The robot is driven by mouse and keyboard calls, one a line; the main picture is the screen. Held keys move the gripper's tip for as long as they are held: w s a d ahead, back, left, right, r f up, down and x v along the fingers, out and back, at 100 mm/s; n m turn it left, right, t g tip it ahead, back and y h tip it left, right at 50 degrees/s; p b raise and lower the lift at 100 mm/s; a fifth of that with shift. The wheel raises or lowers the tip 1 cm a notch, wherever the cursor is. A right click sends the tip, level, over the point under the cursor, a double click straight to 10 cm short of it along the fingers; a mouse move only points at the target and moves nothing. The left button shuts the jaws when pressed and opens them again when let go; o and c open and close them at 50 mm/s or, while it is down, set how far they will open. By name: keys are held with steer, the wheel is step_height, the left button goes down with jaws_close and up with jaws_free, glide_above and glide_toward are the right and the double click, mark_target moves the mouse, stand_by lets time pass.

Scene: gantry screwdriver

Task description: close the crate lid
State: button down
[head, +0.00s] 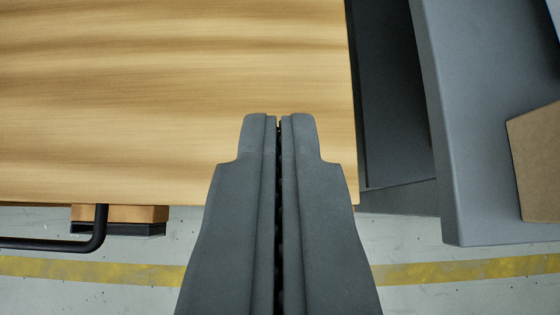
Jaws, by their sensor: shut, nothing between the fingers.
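My gripper (279,120) is shut and empty in the lower middle of the head view, its two dark grey fingers side by side. The fingertips overlap a broad, flat wood-grain panel (170,90) in the picture. I cannot tell if they touch it, nor whether this panel is the crate lid or a tabletop. A black bent bar (98,232) shows at the lower left, by a small wooden block with a dark base (118,222). No crate can be made out for certain.
A dark recess (392,110) lies right of the panel, bounded by a grey upright structure (475,110). A brown box-like piece (538,160) shows at the right edge. The grey floor (480,295) with a yellow stripe (470,270) is clear at the bottom.

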step_height(320, 180, down, 8)
steer(key=s, duration=0.2)
steer(key=shift+r, duration=0.25)
stand_by(0.3)
steer(key=s, duration=0.9)
steer(key=shift+s+a+r, duration=0.2)
steer(key=shift+r, duration=0.15)
